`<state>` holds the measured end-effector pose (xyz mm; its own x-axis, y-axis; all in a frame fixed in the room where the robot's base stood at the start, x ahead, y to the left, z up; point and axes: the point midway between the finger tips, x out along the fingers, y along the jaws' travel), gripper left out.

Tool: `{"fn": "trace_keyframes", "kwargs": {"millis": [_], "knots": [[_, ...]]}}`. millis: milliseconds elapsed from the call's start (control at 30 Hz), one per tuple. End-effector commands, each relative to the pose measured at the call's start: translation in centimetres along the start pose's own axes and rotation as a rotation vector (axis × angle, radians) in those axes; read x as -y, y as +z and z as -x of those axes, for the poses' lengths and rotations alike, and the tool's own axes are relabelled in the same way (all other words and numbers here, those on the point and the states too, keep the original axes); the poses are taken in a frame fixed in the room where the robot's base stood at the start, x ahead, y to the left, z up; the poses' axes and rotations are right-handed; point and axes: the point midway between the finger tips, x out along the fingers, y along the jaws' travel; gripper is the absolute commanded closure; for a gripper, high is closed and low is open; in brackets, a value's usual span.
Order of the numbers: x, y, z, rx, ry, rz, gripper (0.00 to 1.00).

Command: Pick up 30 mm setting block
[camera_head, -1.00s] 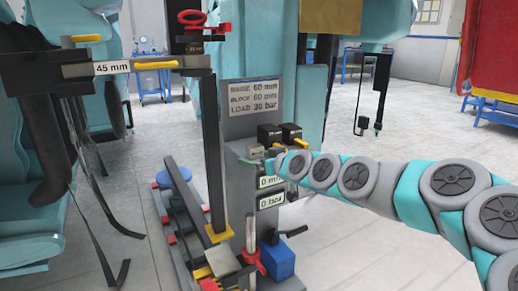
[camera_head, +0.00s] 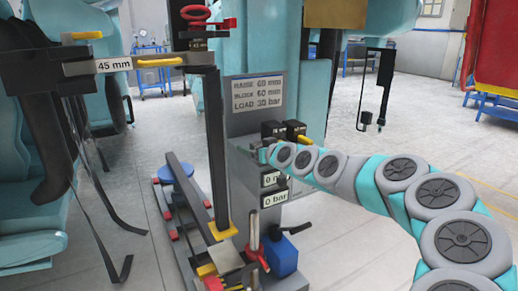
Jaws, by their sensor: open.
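Two dark blocks stand side by side on the ledge of the grey column, a left one (camera_head: 272,129) and a right one (camera_head: 295,129). A yellow part (camera_head: 305,139) shows at the right one. No size marking is readable on either block, so I cannot tell which is the 30 mm setting block. My gripper (camera_head: 262,153) is open at the ledge, just in front of and below the left block. Its fingers are small and partly hidden, and I cannot tell whether they touch anything.
The grey column (camera_head: 240,122) carries a sign reading raise 60 mm, block 60 mm, load 30 bar. A dark upright post (camera_head: 216,150) stands left of my gripper. A 45 mm arm (camera_head: 110,66) is at upper left. A blue box (camera_head: 282,257) with a lever sits below.

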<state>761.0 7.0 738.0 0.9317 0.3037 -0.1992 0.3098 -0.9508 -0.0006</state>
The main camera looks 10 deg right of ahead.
Motion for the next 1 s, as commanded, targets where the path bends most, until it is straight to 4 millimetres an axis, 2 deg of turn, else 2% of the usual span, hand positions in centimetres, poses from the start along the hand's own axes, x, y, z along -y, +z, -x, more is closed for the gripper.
{"fn": "trace_keyframes", "kwargs": {"millis": [300, 333, 1000], "knots": [[-0.01, -0.03, -0.37, 0.0, 0.0, 0.001, 0.03], [-0.02, -0.03, -0.36, 0.0, 0.001, 0.0, 0.05], [-0.04, -0.03, -0.35, 0.0, 0.001, 0.0, 0.8]]}}
